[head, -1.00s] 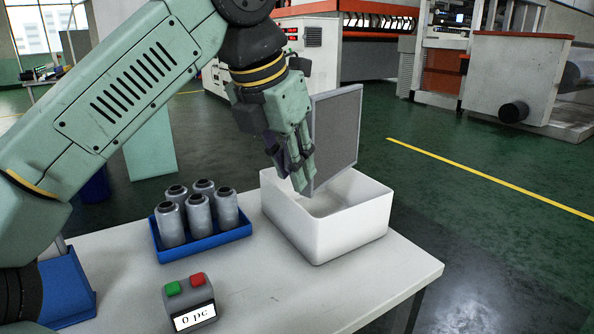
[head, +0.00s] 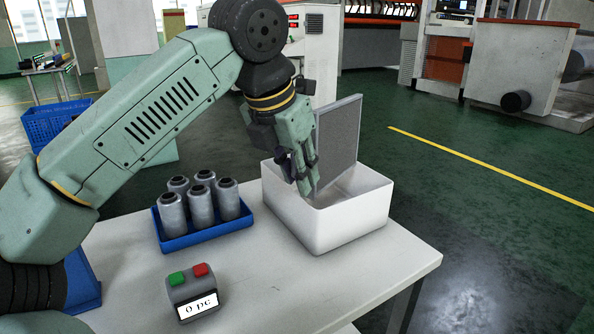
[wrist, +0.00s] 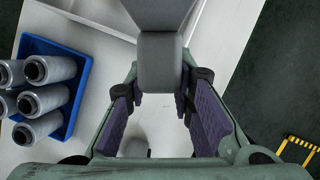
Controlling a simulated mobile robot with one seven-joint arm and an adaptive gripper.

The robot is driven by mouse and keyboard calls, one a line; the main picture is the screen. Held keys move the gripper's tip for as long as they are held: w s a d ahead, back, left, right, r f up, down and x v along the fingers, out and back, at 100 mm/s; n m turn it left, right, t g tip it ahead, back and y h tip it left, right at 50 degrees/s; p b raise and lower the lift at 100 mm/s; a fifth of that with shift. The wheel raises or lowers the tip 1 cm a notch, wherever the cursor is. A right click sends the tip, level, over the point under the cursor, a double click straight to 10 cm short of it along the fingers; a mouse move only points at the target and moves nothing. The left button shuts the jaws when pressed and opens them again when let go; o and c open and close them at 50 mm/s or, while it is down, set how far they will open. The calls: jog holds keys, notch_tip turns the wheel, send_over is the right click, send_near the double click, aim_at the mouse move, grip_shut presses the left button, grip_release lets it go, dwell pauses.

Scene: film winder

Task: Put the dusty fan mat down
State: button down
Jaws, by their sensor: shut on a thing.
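The dusty fan mat (head: 338,142) is a grey square panel with a pale frame, standing nearly upright in the head view. My gripper (head: 306,180) is shut on it at its left edge. The mat's lower edge is in or just above the opening of a white bin (head: 345,225); I cannot tell if it touches the bottom. My fingertips are over the bin's left part. In the wrist view, my gripper's purple-padded fingers (wrist: 165,110) stand either side of a grey piece (wrist: 160,62), which seems to be the mat's edge.
The white table (head: 262,285) carries a blue tray (head: 207,240) of several grey spools left of the bin. A box with green and red buttons (head: 192,292) stands in front. The table's right front corner is clear. A blue crate (head: 52,122) is behind at left.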

jog(key=shift+f, duration=0.35)
jog(key=c, duration=1.4)
grip_release()
jog(key=shift+r, duration=0.35)
jog(key=v, duration=1.2)
jog(key=shift+r, duration=0.25)
jog(key=shift+w, duration=0.1)
